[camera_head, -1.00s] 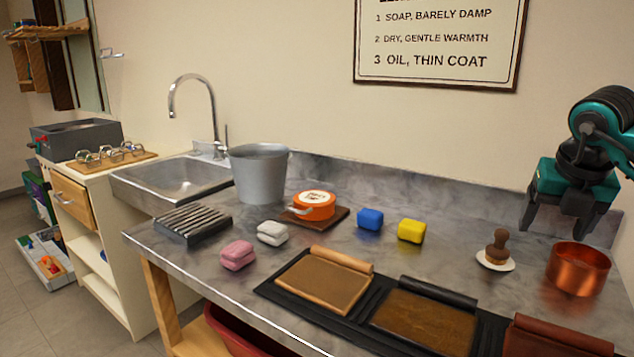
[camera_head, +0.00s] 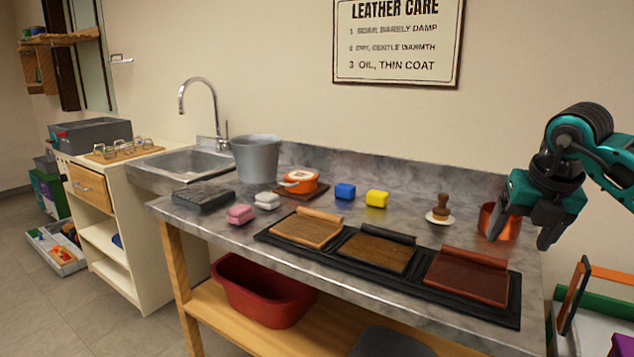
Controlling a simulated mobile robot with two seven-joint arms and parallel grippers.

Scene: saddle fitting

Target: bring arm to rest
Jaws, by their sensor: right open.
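My right arm comes in from the right edge, and its teal and black gripper (camera_head: 522,232) hangs pointing down at the right end of the counter. Its two dark fingers are apart with nothing held between them. The gripper appears in front of a copper pot (camera_head: 488,222) and hides part of it; I cannot tell the gap between them. My left gripper is not in view.
A red tub (camera_head: 262,290) sits below.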

